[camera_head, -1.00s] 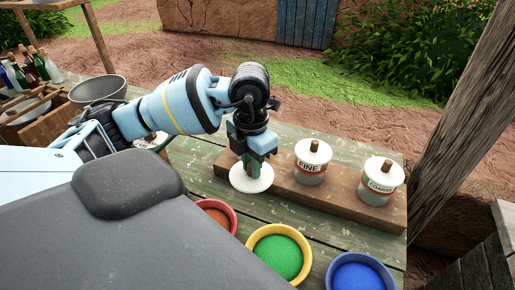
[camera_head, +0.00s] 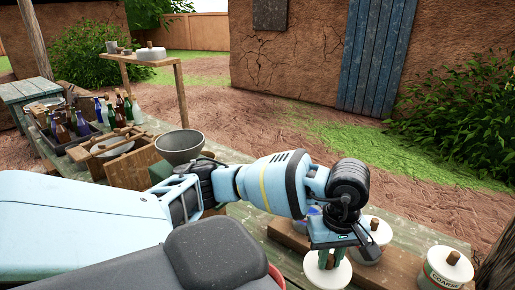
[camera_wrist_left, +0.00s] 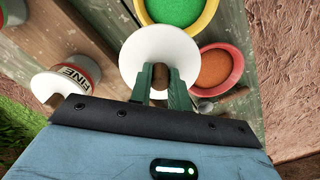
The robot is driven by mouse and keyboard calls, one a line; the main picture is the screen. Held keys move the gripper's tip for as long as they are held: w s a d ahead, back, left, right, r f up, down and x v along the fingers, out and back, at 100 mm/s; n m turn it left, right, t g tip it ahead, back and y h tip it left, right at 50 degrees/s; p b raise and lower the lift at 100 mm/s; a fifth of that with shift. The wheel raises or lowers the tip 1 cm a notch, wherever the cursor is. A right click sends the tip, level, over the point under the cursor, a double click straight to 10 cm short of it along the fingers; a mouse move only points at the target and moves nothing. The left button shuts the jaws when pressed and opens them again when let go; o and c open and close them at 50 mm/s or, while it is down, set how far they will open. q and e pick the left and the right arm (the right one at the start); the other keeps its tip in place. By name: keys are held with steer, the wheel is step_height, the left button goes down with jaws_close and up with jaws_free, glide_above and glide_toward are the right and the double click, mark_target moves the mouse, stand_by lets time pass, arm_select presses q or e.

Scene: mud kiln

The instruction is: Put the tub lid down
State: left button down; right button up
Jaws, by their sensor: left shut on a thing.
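My left gripper (camera_head: 327,258) is shut on the wooden knob of a round white tub lid (camera_head: 340,276). In the left wrist view, the green fingers (camera_wrist_left: 160,82) flank the knob, and the lid (camera_wrist_left: 133,50) hangs out beyond them. The lid is beside the FINE tub (camera_wrist_left: 70,78), whose own white lid (camera_head: 382,230) is on, with its knob up. The COARSE tub (camera_head: 440,275), also lidded, stands farther right. I cannot tell whether the held lid touches anything below it. My right gripper is not in view.
In the left wrist view, a yellow bowl of green powder (camera_wrist_left: 175,10) and a red bowl of orange powder (camera_wrist_left: 217,66) lie close to the lid. A grey bowl (camera_head: 180,147) and a bottle crate (camera_head: 75,150) stand farther left on the table.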

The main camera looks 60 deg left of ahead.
mark_target(338, 280)
arm_select(q)
steer(key=m, duration=0.2)
steer(key=d+m, duration=0.1)
steer(key=m, duration=0.1)
steer(key=shift+s+d+r, duration=0.1)
steer(key=shift+d+r, duration=0.05)
steer(key=m, duration=0.1)
steer(key=d+m, duration=0.1)
steer(key=m, duration=0.1)
steer(key=shift+s+m+p, duration=0.1)
steer(key=shift+m+p, duration=0.2)
steer(key=m, duration=0.2)
steer(key=d+m, duration=0.1)
steer(key=m, duration=0.1)
steer(key=shift+s+d, duration=0.15)
steer(key=shift+m, duration=0.3)
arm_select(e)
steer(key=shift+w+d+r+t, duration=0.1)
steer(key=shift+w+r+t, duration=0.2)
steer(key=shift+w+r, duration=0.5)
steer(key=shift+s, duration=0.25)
